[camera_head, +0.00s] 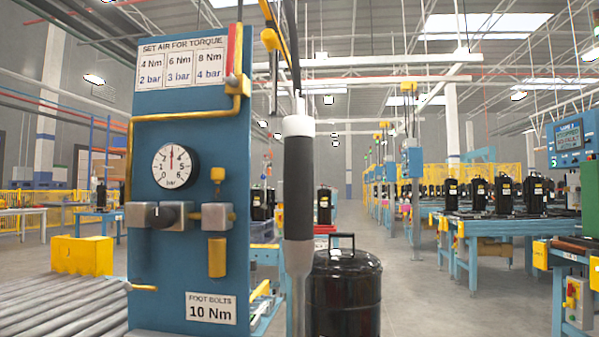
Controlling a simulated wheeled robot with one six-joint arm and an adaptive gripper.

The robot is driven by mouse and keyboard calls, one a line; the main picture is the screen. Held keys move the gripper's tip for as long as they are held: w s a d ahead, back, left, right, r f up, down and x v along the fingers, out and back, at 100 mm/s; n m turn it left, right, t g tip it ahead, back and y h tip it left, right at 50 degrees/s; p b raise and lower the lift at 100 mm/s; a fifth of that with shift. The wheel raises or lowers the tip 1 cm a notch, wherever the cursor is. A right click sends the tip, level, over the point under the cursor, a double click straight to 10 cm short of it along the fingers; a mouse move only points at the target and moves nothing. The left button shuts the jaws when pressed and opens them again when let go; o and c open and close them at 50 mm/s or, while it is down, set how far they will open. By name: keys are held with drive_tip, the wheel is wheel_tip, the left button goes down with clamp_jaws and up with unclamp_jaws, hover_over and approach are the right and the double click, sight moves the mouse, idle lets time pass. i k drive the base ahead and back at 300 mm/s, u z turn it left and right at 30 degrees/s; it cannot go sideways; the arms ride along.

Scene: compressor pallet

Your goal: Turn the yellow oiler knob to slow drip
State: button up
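The yellow oiler knob (217,174) is a small round cap on a short stem. It sits on top of the grey oiler block (217,217) at the right side of the blue panel (190,277). A yellow bowl (217,258) hangs under that block. Any drip marking on the knob is too small to read. My gripper is not in view, and nothing touches the knob.
A round gauge (175,166) and a dark regulator knob (163,215) are left of the oiler. A black-and-grey upright tool (298,190) hangs close right of the panel. A black compressor (343,293) stands behind it. Rollers (65,307) lie at lower left.

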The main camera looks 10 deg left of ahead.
sight(217, 174)
drive_tip(key=z, duration=0.85)
drive_tip(key=k, duration=0.95)
drive_tip(key=u, duration=1.65)
drive_tip(key=i, duration=0.5)
